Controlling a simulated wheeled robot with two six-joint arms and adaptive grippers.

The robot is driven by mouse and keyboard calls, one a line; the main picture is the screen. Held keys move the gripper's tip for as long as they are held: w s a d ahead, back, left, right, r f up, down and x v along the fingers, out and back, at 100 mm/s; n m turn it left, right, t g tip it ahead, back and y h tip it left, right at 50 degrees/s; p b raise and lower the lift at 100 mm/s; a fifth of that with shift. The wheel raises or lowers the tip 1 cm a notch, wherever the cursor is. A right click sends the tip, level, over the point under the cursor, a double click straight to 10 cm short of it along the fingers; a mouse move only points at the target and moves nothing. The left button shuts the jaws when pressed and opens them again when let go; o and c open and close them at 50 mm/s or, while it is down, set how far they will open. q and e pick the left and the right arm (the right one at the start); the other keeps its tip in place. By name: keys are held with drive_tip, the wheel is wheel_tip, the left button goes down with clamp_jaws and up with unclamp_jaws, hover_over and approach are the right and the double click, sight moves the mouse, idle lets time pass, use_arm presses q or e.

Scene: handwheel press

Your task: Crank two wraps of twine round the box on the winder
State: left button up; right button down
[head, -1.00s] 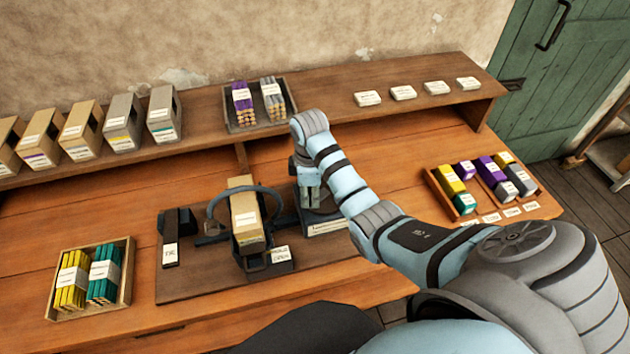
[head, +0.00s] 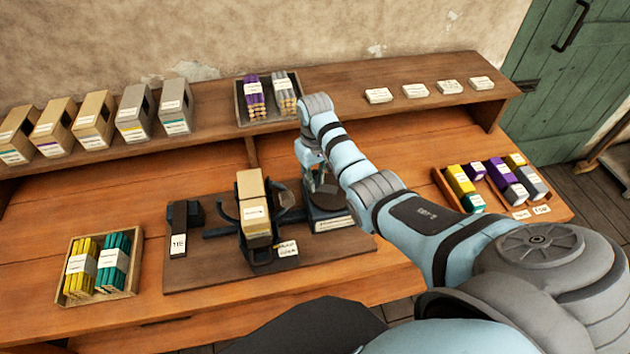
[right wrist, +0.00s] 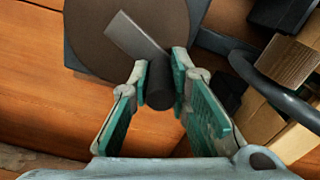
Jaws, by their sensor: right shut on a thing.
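The winder stands on a dark board (head: 210,272) on the bench. A tan cardboard box (head: 255,230) with a white label sits in its cradle, and a dark curved ring (head: 229,213) shows around it. To the right is the crank unit, with a round brown disc (head: 325,203) that also shows in the right wrist view (right wrist: 100,35). A grey crank arm (right wrist: 135,36) crosses the disc to a dark knob (right wrist: 160,88). My right gripper (head: 317,182) is shut on that knob, one fingertip each side. No twine can be made out. My left gripper is not in view.
A tray (head: 135,287) of yellow and teal bundles stands left of the board. A black labelled post (head: 178,225) stands on the board's left. Boxes and a tray of purple and grey bundles line the back shelf (head: 335,92). Colored blocks sit in an organizer (head: 449,196) at right.

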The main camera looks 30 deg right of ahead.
sight(327, 177)
drive_tip(key=m, duration=0.2)
drive_tip(key=w+d+m, duration=0.1)
drive_tip(key=shift+d+m, duration=0.15)
drive_tip(key=shift+m, duration=0.25)
drive_tip(key=m, duration=0.1)
drive_tip(key=d+m, duration=0.1)
drive_tip(key=shift+w+m, duration=0.15)
drive_tip(key=shift+m, duration=0.25)
drive_tip(key=m, duration=0.1)
drive_tip(key=d+m, duration=0.1)
drive_tip(key=m, duration=0.1)
drive_tip(key=shift+d+m, duration=0.25)
drive_tip(key=shift+m, duration=0.05)
drive_tip(key=d+m, duration=0.1)
drive_tip(key=m, duration=0.1)
drive_tip(key=shift+m, duration=0.3)
drive_tip(key=m, duration=0.2)
drive_tip(key=d+m, duration=0.1)
drive_tip(key=shift+s+d+m, duration=0.2)
drive_tip(key=shift+s+m, duration=0.2)
drive_tip(key=m, duration=0.2)
drive_tip(key=shift+s+d+m, duration=0.3)
drive_tip(key=shift+s+d, duration=0.1)
drive_tip(key=m, duration=0.1)
drive_tip(key=s+m, duration=0.1)
drive_tip(key=m, duration=0.1)
drive_tip(key=s+m, duration=0.1)
drive_tip(key=m, duration=0.1)
drive_tip(key=shift+d, duration=0.4)
drive_tip(key=shift+m, duration=0.3)
